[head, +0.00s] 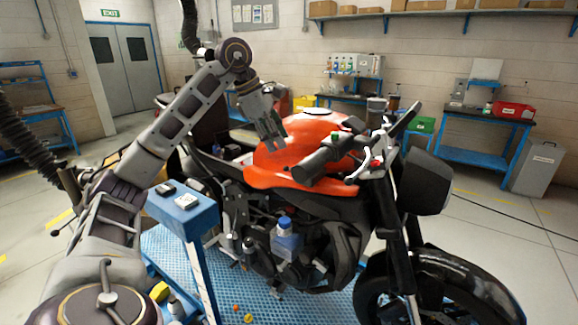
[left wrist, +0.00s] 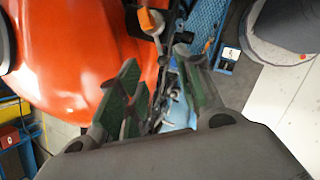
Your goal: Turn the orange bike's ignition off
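The orange bike (head: 300,155) stands side-on in the head view, with its front wheel at the lower right. Its orange tank also fills the upper left of the left wrist view (left wrist: 70,60). My left gripper (head: 272,138) points down near the rear left side of the tank. In the left wrist view its fingers (left wrist: 165,100) stand apart with nothing between them. My right gripper is not in view.
A blue stand (head: 188,212) with small devices on top is in front of the bike's rear. The bike stands on a blue platform (head: 170,255). A blue workbench (head: 480,120) is at the back right.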

